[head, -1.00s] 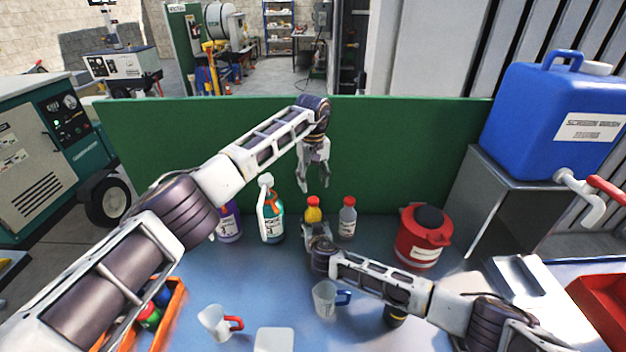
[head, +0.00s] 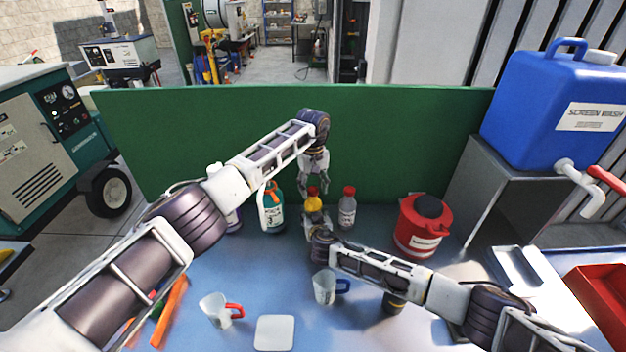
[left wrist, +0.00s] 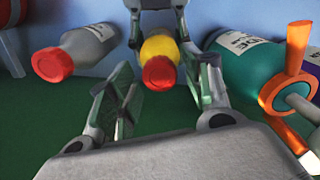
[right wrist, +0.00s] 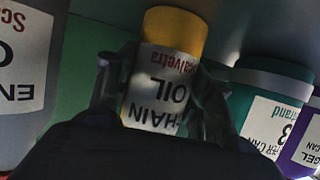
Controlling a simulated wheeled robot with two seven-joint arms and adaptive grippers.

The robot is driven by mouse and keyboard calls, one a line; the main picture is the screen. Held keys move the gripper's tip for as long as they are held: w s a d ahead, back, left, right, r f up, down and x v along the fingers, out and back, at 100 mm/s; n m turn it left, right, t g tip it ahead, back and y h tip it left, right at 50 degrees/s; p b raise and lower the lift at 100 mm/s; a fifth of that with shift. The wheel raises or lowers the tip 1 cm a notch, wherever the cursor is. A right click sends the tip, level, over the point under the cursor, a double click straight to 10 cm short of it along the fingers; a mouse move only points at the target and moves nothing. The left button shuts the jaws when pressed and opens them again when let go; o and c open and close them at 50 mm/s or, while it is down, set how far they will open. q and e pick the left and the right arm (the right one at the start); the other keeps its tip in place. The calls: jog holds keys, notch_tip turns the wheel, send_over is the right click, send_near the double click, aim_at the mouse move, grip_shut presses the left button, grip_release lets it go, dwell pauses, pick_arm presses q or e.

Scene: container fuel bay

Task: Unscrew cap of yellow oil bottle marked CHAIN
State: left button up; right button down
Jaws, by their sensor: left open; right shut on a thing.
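The yellow oil bottle (head: 312,204) stands upright with its red cap (head: 312,190) on. In the right wrist view its white label (right wrist: 158,90) reads CHAIN OIL, upside down. My right gripper (head: 314,222) is shut on the bottle's body, with one finger on each side of the label. My left gripper (head: 313,186) is open just above the bottle, pointing down. In the left wrist view the red cap (left wrist: 159,73) lies between its spread fingers, with a gap on both sides. I cannot tell how far the fingertips reach down beside the cap.
A grey bottle with a red cap (head: 347,207) stands close to the right. A teal spray bottle (head: 271,208) stands to the left. A red canister (head: 421,226) is further right. A green panel (head: 400,140) rises behind. Two measuring jugs (head: 324,287) (head: 215,310) are nearer on the table.

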pick_arm(q)
jog(key=shift+f, duration=0.5)
jog(key=c, duration=1.1)
jog(key=n, duration=0.8)
jog(key=shift+n, duration=0.3)
jog(key=shift+r, duration=0.1)
dwell(0.5)
jog(key=o, duration=1.1)
